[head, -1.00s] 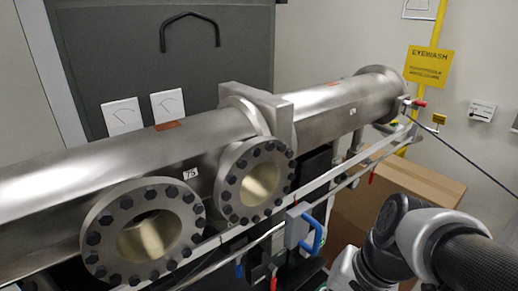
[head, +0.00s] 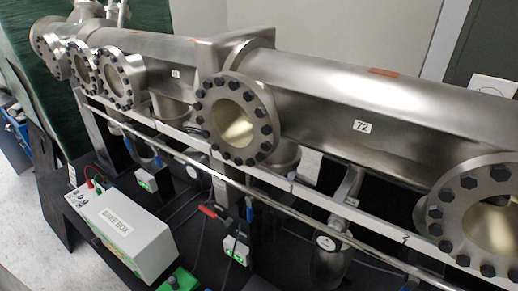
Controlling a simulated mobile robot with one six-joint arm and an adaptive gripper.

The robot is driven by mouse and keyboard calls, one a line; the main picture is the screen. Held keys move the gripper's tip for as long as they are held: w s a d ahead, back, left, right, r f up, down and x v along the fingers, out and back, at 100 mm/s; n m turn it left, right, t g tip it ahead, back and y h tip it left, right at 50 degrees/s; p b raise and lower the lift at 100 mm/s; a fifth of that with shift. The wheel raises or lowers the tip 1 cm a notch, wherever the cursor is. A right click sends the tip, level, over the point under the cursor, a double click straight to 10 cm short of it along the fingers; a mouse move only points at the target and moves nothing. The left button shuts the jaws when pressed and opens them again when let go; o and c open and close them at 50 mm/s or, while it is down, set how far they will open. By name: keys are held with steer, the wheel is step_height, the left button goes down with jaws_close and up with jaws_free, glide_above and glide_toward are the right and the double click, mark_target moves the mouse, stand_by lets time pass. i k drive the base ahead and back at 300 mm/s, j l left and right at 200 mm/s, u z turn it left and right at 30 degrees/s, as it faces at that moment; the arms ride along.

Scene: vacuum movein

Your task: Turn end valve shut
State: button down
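The long steel vacuum pipe (head: 330,100) runs across the head view from upper left to right, with bolted round flanges along its front. I cannot make out an end valve for certain in this view. The far left end of the pipe (head: 50,45) shows clustered flanges and a pale upright fitting (head: 122,12). A small red part (head: 208,211) sits below the rail, and I cannot tell what it is. My gripper and arm are out of view.
A metal rail (head: 270,205) runs along the pipe's front. Below it are a white labelled box (head: 120,232), cables and a round gauge-like device (head: 328,252). A dark green curtain (head: 50,90) hangs at the left. Bare floor (head: 30,235) shows at the lower left.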

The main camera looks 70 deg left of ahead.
mark_target(193, 173)
steer(key=u, duration=2.9)
